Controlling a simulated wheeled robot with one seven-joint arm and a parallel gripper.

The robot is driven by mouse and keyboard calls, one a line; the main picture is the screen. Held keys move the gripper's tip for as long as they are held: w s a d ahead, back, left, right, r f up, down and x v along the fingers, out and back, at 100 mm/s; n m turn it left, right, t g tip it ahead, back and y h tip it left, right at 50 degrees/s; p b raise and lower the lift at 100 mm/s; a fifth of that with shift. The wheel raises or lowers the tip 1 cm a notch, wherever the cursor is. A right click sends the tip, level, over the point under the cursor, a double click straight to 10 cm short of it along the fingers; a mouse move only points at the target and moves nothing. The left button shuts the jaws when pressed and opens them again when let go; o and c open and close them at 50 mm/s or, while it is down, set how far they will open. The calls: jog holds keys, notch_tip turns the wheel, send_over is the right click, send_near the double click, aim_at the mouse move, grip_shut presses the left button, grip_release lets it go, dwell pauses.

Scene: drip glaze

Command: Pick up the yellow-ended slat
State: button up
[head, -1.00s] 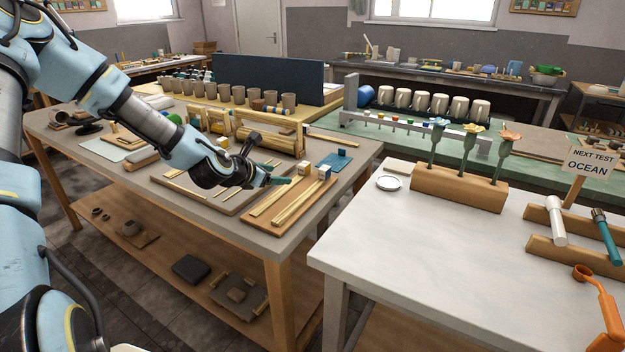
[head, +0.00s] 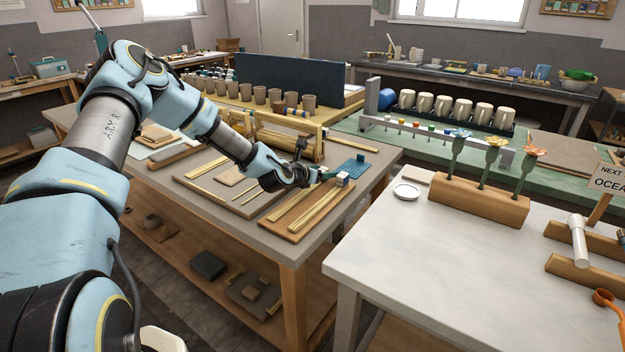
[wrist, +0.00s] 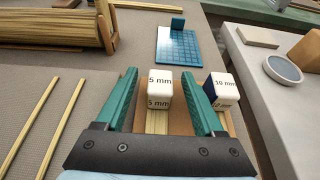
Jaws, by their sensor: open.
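Pale wooden slats (head: 316,212) lie lengthwise on a brown board (head: 292,238) at the table's front corner. I cannot make out a yellow end on any of them. My gripper (wrist: 160,78) is open, with its teal fingers spread above the board's far end. Between the fingers, the wrist view shows a pale slat (wrist: 156,121) with a white cube marked "5 mm" (wrist: 159,88) at its far end. A blue-and-white cube marked "10 mm" (wrist: 223,90) stands just right of the right finger. The gripper holds nothing; its palm hides the near part of the slat.
A blue gridded plate (wrist: 178,48) lies beyond the cubes. A wooden rack with a roller (wrist: 60,25) stands at the far left. More thin slats (wrist: 62,118) lie on the grey surface to the left. A white table (head: 430,250) stands to the right across a gap.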

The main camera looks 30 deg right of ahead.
jog(key=shift+w+d+f, duration=0.3)
jog(key=shift+d, duration=0.25)
jog(key=shift+c, duration=0.2)
grip_shut()
